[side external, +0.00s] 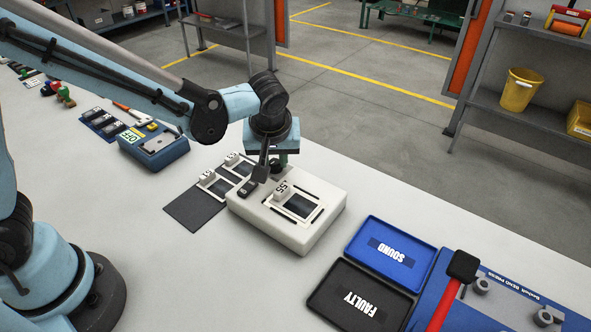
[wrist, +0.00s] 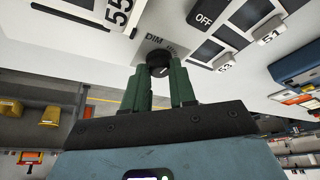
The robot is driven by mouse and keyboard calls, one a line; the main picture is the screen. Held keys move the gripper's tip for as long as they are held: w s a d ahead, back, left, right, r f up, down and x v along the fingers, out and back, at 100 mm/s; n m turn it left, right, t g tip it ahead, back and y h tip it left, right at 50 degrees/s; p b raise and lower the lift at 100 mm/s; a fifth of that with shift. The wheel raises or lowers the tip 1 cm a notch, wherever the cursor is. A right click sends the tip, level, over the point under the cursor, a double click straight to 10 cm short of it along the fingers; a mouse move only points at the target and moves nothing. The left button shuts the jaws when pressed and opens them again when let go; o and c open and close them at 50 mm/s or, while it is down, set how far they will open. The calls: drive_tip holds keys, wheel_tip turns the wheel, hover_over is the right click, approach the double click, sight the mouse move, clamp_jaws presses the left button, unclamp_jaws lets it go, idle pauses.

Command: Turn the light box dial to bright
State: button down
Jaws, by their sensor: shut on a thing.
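The light box (side external: 325,232) is a white box on the bench in the side view, with a film marked 55 (side external: 284,190) on its lit-panel frame. In the wrist view its dial (wrist: 158,57) is a small black knob beside printed lettering that reads DIM, the rest partly covered. My gripper (wrist: 160,72) has green fingers closed on the two sides of this dial. In the side view my gripper (side external: 279,158) is at the back edge of the box and hides most of the dial. I cannot tell which way the dial points.
A switch plate marked OFF (wrist: 205,17) is close beside the dial. Films on a dark mat (side external: 194,211) lie left of the box. A blue SOUND tray (side external: 419,237) and black FAULTY tray (side external: 325,290) lie right. A blue device (side external: 165,158) stands farther left.

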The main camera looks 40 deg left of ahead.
drive_tip(key=m, duration=0.1)
drive_tip(key=m+h, duration=0.1)
drive_tip(key=m, duration=0.3)
drive_tip(key=shift+s+a+t+h, duration=0.15)
drive_tip(key=shift+a+t+h, duration=0.1)
drive_tip(key=shift+t+h, duration=0.15)
drive_tip(key=m+h, duration=0.1)
drive_tip(key=m, duration=0.3)
drive_tip(key=shift+a+m+h, duration=0.2)
drive_tip(key=shift+m+h, duration=0.1)
drive_tip(key=shift+h, duration=0.1)
drive_tip(key=m+h, duration=0.1)
drive_tip(key=m, duration=0.3)
drive_tip(key=shift+a+m+h, duration=0.15)
drive_tip(key=shift+m+h, duration=0.15)
drive_tip(key=shift+h, duration=0.1)
drive_tip(key=m, duration=0.2)
drive_tip(key=m+g+h, duration=0.1)
drive_tip(key=m, duration=0.1)
drive_tip(key=shift+w+a, duration=0.1)
drive_tip(key=shift+w, duration=0.1)
drive_tip(key=shift+m+g, duration=0.3)
drive_tip(key=c, duration=0.9)
unclamp_jaws()
